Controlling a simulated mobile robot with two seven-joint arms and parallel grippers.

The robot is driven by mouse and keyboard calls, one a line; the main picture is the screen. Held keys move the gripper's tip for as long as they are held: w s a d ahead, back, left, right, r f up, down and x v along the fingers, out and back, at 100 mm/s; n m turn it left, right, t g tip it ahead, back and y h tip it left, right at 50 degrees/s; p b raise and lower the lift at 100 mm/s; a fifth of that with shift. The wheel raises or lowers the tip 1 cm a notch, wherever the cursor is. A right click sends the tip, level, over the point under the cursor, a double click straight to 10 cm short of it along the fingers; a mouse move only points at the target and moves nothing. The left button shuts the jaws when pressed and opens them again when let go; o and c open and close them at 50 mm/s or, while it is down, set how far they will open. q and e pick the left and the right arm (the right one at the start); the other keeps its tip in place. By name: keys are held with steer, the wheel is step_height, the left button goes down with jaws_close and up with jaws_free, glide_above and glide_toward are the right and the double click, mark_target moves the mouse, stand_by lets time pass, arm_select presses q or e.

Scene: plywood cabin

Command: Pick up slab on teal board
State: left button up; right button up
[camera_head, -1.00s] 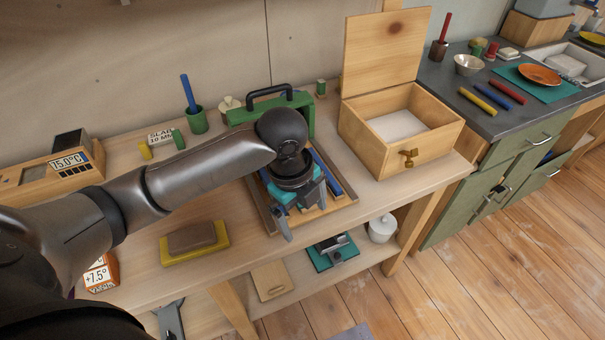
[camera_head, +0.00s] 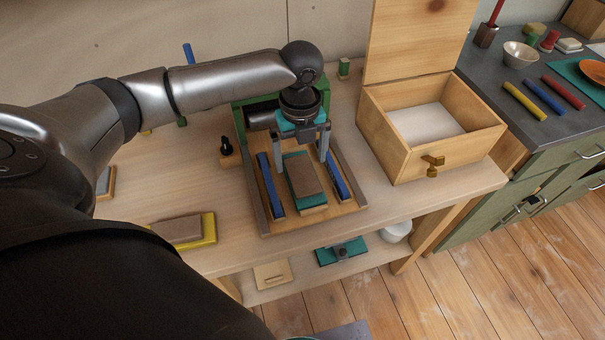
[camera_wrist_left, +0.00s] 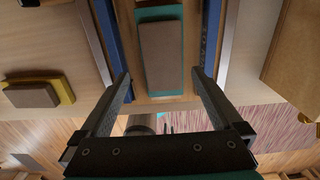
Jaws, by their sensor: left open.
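A grey-brown slab (camera_head: 304,174) lies on a teal board (camera_head: 313,209), between two blue rails on a wooden fixture (camera_head: 338,221). In the left wrist view, the slab (camera_wrist_left: 160,58) and the teal board (camera_wrist_left: 158,12) show centred ahead of the fingers. My left gripper (camera_head: 300,157) points down at the far end of the slab, its fingers spread to either side and apart from it. In the left wrist view, the open gripper (camera_wrist_left: 162,78) has nothing between its fingertips. Its exact height above the board is hard to tell. My right gripper is not in view.
Blue rails (camera_head: 270,184) and raised side strips flank the board closely. A green machine body (camera_head: 240,117) stands behind. An open wooden box (camera_head: 430,130) is at the right. Another slab on a yellow board (camera_head: 203,236) lies at the left; bare bench separates it from the fixture.

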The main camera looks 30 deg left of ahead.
mark_target(302, 174)
arm_select(q)
steer(key=shift+f, duration=0.85)
steer(key=f, duration=0.1)
steer(key=f+b, duration=0.1)
steer(key=f, duration=0.2)
steer(key=shift+w+f+b, duration=0.25)
steer(key=shift+f+b, duration=0.05)
steer(key=shift+b, duration=0.1)
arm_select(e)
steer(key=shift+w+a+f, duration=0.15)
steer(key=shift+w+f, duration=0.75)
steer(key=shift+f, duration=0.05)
